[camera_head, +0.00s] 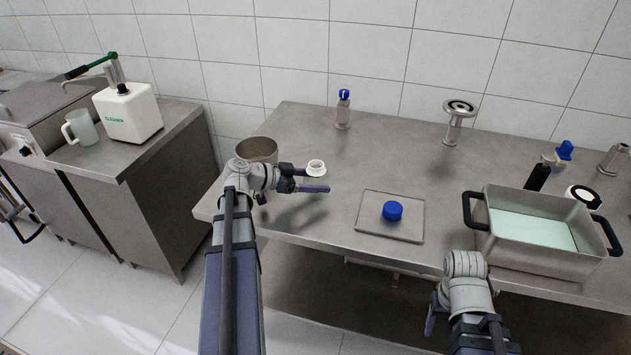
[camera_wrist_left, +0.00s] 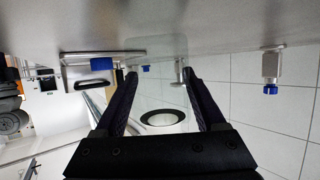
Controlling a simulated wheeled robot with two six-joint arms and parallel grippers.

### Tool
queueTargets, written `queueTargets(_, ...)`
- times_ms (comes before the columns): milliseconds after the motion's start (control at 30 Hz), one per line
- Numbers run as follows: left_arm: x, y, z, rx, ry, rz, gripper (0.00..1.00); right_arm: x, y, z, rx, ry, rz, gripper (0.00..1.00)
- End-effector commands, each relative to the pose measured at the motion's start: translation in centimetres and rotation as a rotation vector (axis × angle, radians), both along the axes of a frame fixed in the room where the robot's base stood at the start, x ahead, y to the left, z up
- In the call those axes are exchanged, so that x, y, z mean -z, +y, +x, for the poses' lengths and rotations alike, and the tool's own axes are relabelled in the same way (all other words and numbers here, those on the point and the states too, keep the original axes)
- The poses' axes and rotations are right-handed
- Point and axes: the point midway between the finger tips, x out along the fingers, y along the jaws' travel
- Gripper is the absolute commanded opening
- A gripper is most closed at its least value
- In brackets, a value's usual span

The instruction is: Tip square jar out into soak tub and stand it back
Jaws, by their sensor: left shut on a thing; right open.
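My left gripper (camera_head: 312,180) is shut on the jar, over the left part of the table. The jar looks upright; I cannot tell whether it touches the table. The soak tub (camera_head: 530,252) is a metal box with black handles and pale green liquid, at the right of the table. My right gripper (camera_head: 434,312) is open and empty, in front of the table and left of the tub; its fingers are partly hidden.
A shallow tray (camera_head: 372,226) with a blue cap (camera_head: 392,210) lies between jar and tub. A metal pot (camera_head: 256,150) stands behind my left arm. A blue-topped bottle (camera_head: 343,112) and a metal stand (camera_head: 455,125) are at the back. Several items crowd behind the tub.

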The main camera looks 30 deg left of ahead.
Motion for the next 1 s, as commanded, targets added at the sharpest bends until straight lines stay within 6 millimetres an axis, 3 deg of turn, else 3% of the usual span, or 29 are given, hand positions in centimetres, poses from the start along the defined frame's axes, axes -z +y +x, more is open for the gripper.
queueTargets(367,0.56,-0.01,0.01,0.000,-0.001,-0.001,0.00,0.56,0.00,0.00,0.000,0.000,0.000,0.61)
queueTargets(400,0.56,-0.01,0.01,0.000,-0.001,-0.001,0.73,0.56,0.00,0.00,0.000,0.000,0.000,0.61)
queueTargets(633,0.56,0.00,0.00,0.000,0.000,0.000,0.99,0.56,0.00,0.00,0.000,0.000,0.000,0.61)
queueTargets(1000,0.01,0.59,-0.72,-0.001,0.000,0.000,1.00,0.00,0.00,0.00,0.000,0.000,0.000,0.61)
